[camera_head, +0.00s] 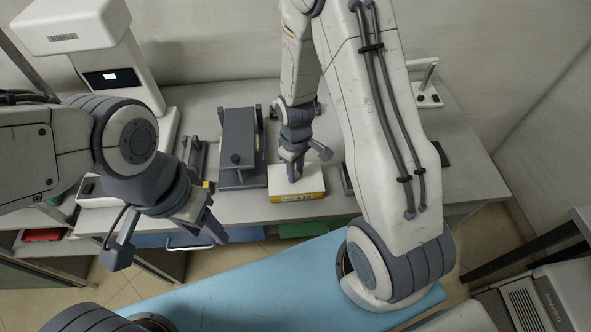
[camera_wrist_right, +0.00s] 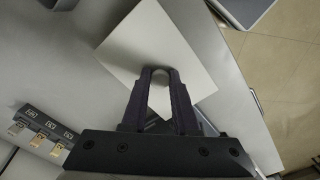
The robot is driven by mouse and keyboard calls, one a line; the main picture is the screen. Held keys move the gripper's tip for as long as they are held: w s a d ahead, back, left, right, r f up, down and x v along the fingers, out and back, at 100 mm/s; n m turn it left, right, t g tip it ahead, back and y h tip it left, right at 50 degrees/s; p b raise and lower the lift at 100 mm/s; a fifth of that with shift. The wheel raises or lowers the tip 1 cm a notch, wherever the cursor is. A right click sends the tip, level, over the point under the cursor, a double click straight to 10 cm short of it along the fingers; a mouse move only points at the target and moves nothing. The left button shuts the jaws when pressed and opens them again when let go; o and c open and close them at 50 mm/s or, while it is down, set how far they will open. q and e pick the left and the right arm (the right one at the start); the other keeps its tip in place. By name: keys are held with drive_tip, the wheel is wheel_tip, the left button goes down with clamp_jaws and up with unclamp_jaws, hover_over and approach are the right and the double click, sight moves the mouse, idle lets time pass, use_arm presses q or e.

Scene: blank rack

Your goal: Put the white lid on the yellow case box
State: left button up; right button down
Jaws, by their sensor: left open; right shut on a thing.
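The yellow case box (camera_head: 299,198) stands near the front edge of the bench, its yellow front side with dark markings showing. The white lid (camera_head: 312,178) covers its top in the head view; I cannot tell whether it is fully seated. In the right wrist view the lid (camera_wrist_right: 150,40) is a flat white square under the fingers. My left gripper (camera_head: 217,230) is open and empty in front of the bench, to the left.
A dark grey fixture (camera_head: 240,150) stands close to the left of the box. A white machine with a screen (camera_head: 113,79) is at the back left. A blue surface (camera_head: 250,280) lies in front of the bench. Small labelled blocks (camera_wrist_right: 45,128) show in the wrist view.

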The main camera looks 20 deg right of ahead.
drive_tip(key=shift+f, duration=0.15)
drive_tip(key=c, duration=0.6)
unclamp_jaws()
wheel_tip(320, 180, up, 11)
drive_tip(key=shift+f, duration=0.2)
